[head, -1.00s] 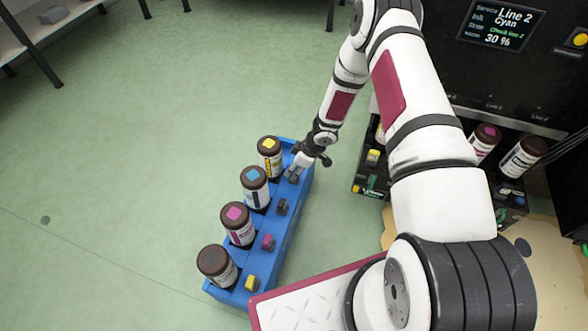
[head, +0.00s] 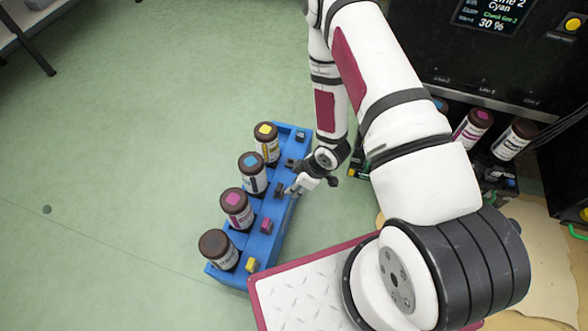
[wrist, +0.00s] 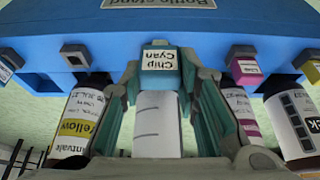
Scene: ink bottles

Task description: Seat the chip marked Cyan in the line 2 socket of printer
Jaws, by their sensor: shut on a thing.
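The chip marked Cyan (wrist: 161,58) has a teal block and a white label in the wrist view. My gripper (wrist: 160,85) is shut on it, one finger on each side. The chip is against the front of the blue bottle stand; I cannot tell whether it is clear of its holder. In the head view my gripper (head: 287,190) is at the stand's right side, beside the cyan-topped bottle (head: 252,170). The printer (head: 450,60) stands at the upper right, its screen (head: 492,14) partly cut off but reading Cyan and 30 %. My arm hides its line 2 socket.
The blue stand (head: 285,225) holds several brown-capped bottles, with a magenta chip (head: 266,226) and a yellow chip (head: 251,265) along its side. Bottles (head: 473,128) stand in the printer's lower bay. Green floor left of the stand is open.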

